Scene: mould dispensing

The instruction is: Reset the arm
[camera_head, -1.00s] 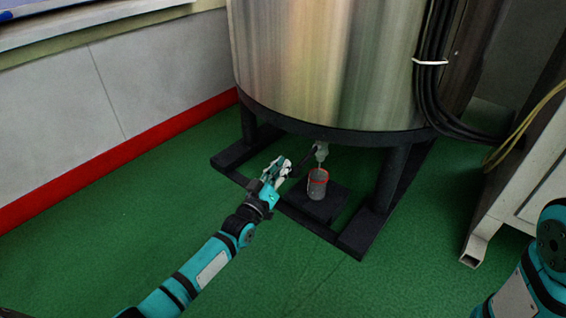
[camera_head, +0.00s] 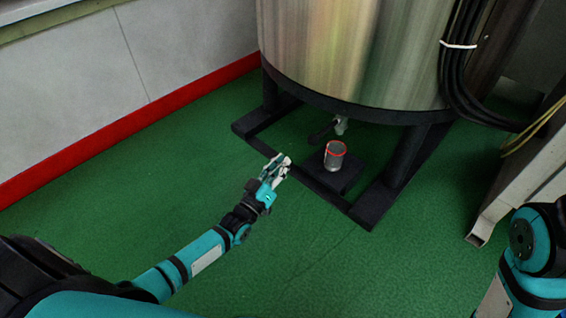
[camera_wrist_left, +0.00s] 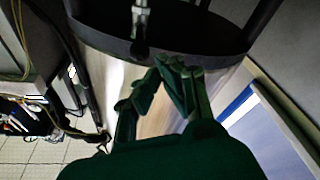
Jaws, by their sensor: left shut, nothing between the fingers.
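My left gripper (camera_head: 283,164) is shut and empty in the head view, just in front of the black base frame and left of the cup. In the left wrist view its fingers (camera_wrist_left: 168,75) show close up. A grey cup with a red rim (camera_head: 334,158) stands upright on a dark block under the steel tank (camera_head: 350,45). The tank's outlet valve (camera_head: 340,125) sits above and behind the cup. The gripper is apart from both. My right arm shows at the right edge of the head view; its gripper is out of view.
The black base frame (camera_head: 362,210) lies on the green floor around the dark block. A white cabinet (camera_head: 520,180) with black and yellow cables stands at the right. A wall with a red skirting (camera_head: 120,129) runs at the left. The green floor (camera_head: 110,205) at the left is clear.

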